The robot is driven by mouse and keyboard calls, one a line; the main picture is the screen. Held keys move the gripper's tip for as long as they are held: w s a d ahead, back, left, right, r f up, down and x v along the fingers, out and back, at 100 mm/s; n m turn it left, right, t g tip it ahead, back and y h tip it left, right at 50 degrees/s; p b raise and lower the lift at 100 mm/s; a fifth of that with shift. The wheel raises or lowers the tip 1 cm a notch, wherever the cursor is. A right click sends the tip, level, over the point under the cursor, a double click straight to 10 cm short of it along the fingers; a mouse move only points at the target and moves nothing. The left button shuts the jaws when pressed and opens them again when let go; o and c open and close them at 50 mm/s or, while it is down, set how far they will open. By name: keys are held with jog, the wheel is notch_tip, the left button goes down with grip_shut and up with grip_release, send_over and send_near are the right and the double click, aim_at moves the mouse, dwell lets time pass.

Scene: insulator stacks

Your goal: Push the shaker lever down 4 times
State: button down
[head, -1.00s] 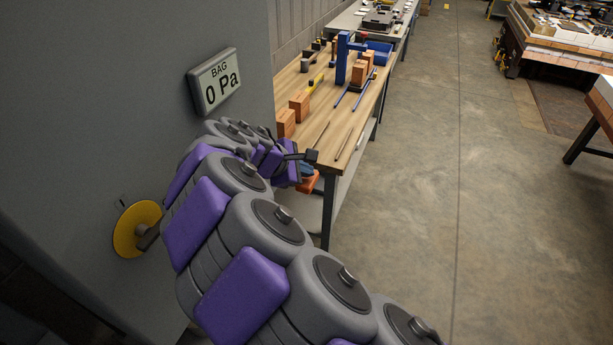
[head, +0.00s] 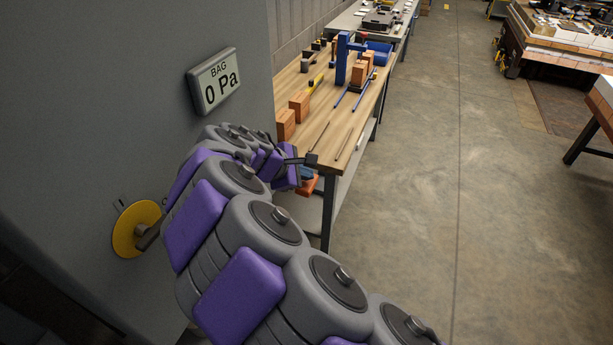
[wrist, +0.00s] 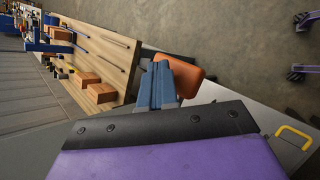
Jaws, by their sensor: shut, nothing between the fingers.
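My gripper (wrist: 157,86) shows in the wrist view as two blue fingers, shut together with nothing between them. In the head view the gripper (head: 307,173) is partly hidden behind my wrist, by the near end of the workbench. An orange rounded pad (wrist: 187,76) lies just beyond the fingertips; it also shows in the head view (head: 309,187). Whether the fingers touch it is unclear. A dark bar (head: 149,238) sticks out from a yellow disc (head: 128,232) on the grey cabinet, partly behind my arm. I cannot tell which part is the shaker lever.
A display (head: 213,81) on the grey cabinet reads "BAG 0 Pa". The workbench (head: 330,125) holds bricks (head: 299,106), rods and a blue stand (head: 343,58). A yellow handle (wrist: 294,137) shows at the right in the wrist view. The floor to the right is open.

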aim_at(304, 183)
jog(key=shift+f, duration=1.75)
dwell(1.5)
dwell(0.5)
jog(key=shift+r+p, duration=2.45)
jog(key=shift+r, duration=0.65)
jog(key=shift+r+p, duration=1.9)
jog(key=shift+r, duration=0.6)
